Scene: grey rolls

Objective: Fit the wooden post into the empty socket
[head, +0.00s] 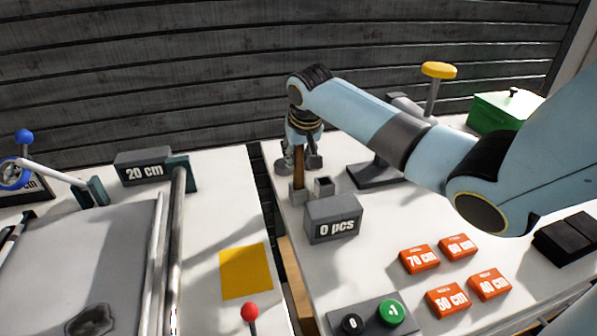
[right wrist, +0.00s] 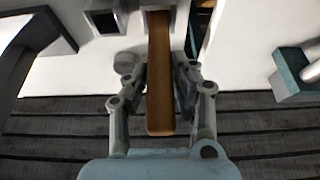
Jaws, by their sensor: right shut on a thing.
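The wooden post (head: 299,165) is a brown square bar, upright at the back of the right-hand table. My right gripper (head: 301,160) is shut on it; in the right wrist view the post (right wrist: 160,70) runs between the two fingers (right wrist: 166,88). Its lower end meets a small grey socket block (head: 298,193); I cannot tell how deep it sits. A second small grey socket (head: 324,187) with a dark, empty opening stands just right of it. It also shows in the right wrist view (right wrist: 104,21). My left gripper is not in view.
A grey "0 pcs" box (head: 333,219) stands in front of the sockets. A grey press with a yellow knob (head: 438,70) and a green box (head: 504,111) are to the right. Orange labelled blocks (head: 446,300) lie nearer. A gap separates the two tables.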

